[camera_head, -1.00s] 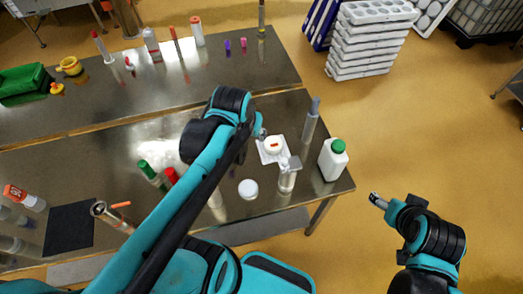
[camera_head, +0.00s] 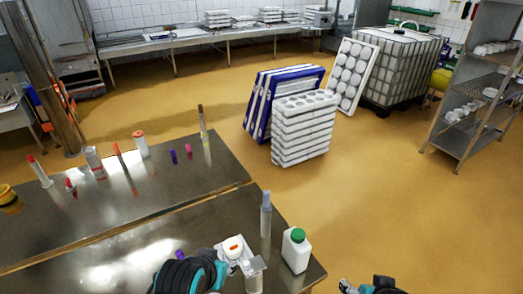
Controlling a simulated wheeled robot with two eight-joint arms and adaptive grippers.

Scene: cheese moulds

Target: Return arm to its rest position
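My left arm (camera_head: 185,275) shows only as a black and teal section at the bottom centre, in front of the near steel table (camera_head: 130,250). Its gripper cannot be made out. My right arm (camera_head: 380,286) shows as a small piece at the bottom edge, right of the table. A grey metal tip (camera_head: 346,287) on it points to the left over the floor. Whether its fingers are open or shut cannot be seen, and nothing visible is held there.
Near the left arm stand a white device (camera_head: 232,243), a clear cylinder (camera_head: 254,276), a blue-topped tube (camera_head: 265,220) and a green-capped white bottle (camera_head: 296,252). A far table (camera_head: 110,220) holds bottles. Stacked moulds (camera_head: 303,135) stand on the floor.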

